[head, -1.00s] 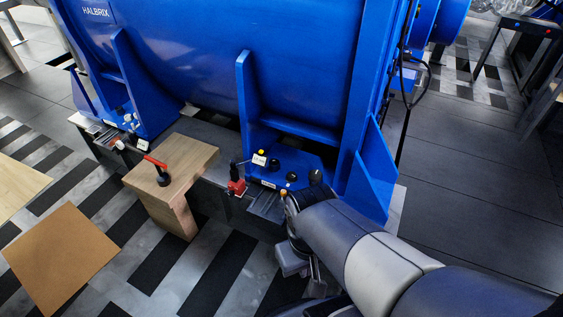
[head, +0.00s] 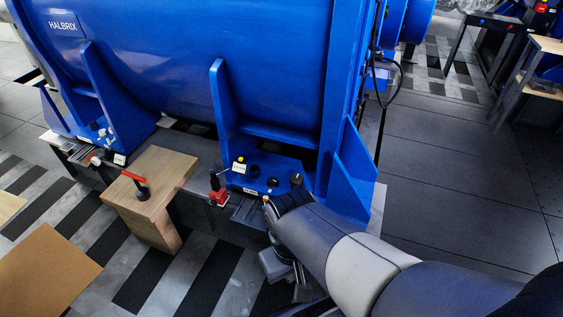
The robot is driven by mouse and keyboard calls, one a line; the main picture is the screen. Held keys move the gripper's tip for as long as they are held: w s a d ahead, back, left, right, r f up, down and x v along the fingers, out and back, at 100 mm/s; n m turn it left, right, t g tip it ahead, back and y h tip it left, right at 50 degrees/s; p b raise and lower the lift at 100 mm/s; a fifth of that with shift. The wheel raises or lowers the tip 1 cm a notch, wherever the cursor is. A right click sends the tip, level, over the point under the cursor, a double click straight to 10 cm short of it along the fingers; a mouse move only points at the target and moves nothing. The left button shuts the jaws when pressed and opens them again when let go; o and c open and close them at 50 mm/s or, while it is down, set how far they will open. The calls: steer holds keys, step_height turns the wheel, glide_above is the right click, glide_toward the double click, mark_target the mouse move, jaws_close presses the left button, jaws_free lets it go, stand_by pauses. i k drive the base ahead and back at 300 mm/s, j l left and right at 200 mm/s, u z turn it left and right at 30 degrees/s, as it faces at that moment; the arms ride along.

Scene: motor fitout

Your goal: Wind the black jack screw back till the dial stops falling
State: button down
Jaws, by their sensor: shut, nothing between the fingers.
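The blue motor (head: 190,70) stands on a dark base. A red block with a dark upright part (head: 218,193) sits at the base edge left of this foot. I cannot tell which dark part is the black jack screw, and no dial face is readable. My gripper (head: 301,291) is low in front of the base, right of the red block, shut and empty. My arm partly hides it, and its fingertips are unclear.
A wooden block (head: 155,190) stands left of the red block, with a red-handled tool (head: 135,180) on top. A brown board (head: 45,270) lies at lower left. A black cable (head: 388,75) hangs at the motor's right end. The floor on the right (head: 450,180) is clear.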

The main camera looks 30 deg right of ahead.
mark_target(297, 179)
steer(key=i+l+z, duration=0.1)
steer(key=i+z, duration=0.15)
steer(key=i, duration=0.15)
steer(key=i+z, duration=0.25)
steer(key=i, duration=0.2)
